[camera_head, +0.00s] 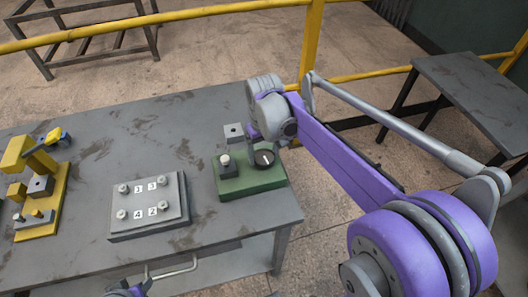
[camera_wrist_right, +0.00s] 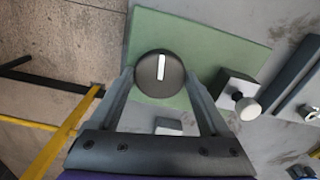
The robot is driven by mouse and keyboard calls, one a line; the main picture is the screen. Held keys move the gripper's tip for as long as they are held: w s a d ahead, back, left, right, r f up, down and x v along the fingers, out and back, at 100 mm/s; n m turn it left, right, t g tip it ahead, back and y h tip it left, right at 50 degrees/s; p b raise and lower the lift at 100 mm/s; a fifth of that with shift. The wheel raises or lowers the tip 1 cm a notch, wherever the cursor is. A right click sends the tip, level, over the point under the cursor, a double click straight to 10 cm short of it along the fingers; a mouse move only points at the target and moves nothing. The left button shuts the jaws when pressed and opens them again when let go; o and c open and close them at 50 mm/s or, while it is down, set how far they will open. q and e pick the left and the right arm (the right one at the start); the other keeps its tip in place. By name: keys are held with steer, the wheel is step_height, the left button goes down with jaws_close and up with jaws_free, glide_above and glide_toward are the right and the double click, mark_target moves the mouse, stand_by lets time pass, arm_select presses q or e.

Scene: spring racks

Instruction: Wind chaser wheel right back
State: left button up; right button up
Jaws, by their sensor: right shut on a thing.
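The wheel, a round black knob with a white line, sits on the green base block (camera_head: 251,183) at the table's right side. In the right wrist view the knob (camera_wrist_right: 160,87) lies between the two fingers, its white line nearly upright in the picture. My right gripper (camera_wrist_right: 159,76) is shut on the knob, with one finger on each side. In the head view the knob (camera_head: 264,159) shows below my purple right arm, and the fingers are largely hidden. A small purple part of mine shows at the bottom edge; my left gripper's jaws cannot be made out.
A white-topped button (camera_head: 225,160) stands on the same base, left of the knob, near a grey block (camera_head: 234,131). A grey numbered plate (camera_head: 150,205) and a yellow fixture (camera_head: 40,190) stand farther left. A yellow rail (camera_head: 150,22) runs behind the table.

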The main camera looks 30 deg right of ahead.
mark_target(264, 156)
steer(key=n, duration=1)
steer(key=shift+n+p, duration=0.3)
steer(key=shift+n, duration=2.1)
steer(key=o, duration=1.2)
step_height(264, 156, up, 11)
steer(key=p, duration=0.1)
